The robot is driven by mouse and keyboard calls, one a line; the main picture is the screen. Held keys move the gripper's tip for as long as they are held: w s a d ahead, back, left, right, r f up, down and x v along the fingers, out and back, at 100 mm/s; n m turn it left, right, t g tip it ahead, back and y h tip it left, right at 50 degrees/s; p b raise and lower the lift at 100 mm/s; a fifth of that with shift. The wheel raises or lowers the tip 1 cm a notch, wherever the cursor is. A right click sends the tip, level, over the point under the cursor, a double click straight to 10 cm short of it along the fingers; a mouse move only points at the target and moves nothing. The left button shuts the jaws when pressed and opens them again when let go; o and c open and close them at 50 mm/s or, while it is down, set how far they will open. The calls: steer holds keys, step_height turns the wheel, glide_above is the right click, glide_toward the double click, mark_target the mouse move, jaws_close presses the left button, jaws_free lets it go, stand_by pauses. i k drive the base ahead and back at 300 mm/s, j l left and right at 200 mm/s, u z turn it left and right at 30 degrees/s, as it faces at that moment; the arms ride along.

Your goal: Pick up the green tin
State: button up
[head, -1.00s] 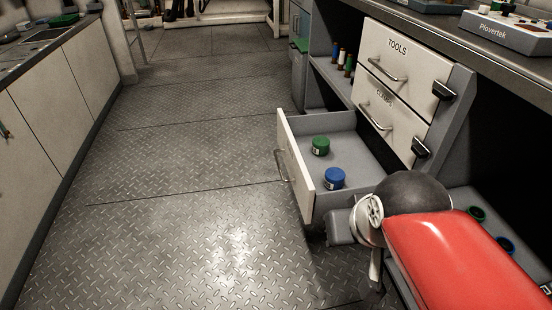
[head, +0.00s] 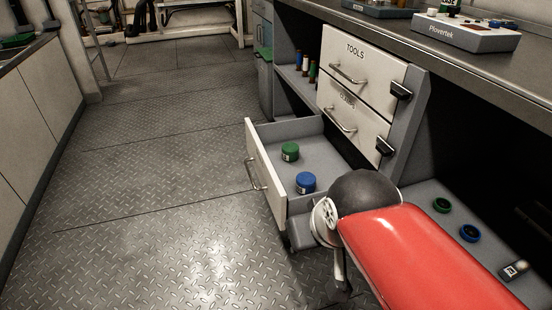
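The green tin (head: 290,152) stands upright in the open bottom drawer (head: 266,180), towards its far side. A blue tin (head: 306,182) stands in the same drawer, nearer to me and a little to the right, apart from the green one. My red arm with its dark round joint reaches in from the lower right and ends in front of the drawer's near corner. My gripper's fingers cannot be made out in the head view, so I cannot tell their state.
Two closed drawers, the upper marked TOOLS (head: 356,62), sit above the open one. The metal floor (head: 150,200) at left is clear.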

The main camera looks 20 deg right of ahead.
mark_target(290, 151)
steer(key=i, duration=0.95)
steer(key=j+u, duration=0.05)
